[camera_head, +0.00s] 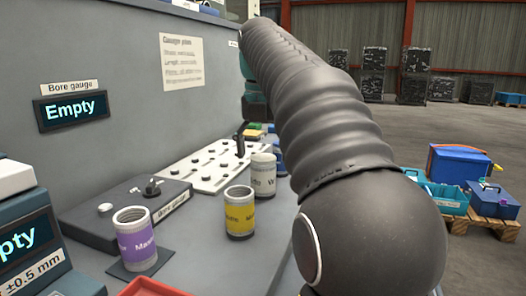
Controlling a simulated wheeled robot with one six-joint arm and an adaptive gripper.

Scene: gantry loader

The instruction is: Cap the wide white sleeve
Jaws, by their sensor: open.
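The white sleeve (263,178) stands upright on the grey bench, with a white label and a pale top rim. My gripper (241,141) is mostly hidden behind my arm. Only a dark finger part shows, above and left of the white sleeve, over the white board, apart from the sleeve. It is open, and I see nothing held in it.
A yellow sleeve (239,213) stands in front of the white one, and a purple sleeve (136,240) at front left. A blue sleeve (280,157) is half hidden behind. A white board (207,163) carries several dark pegs. The bore gauge display (71,110) reads "Empty".

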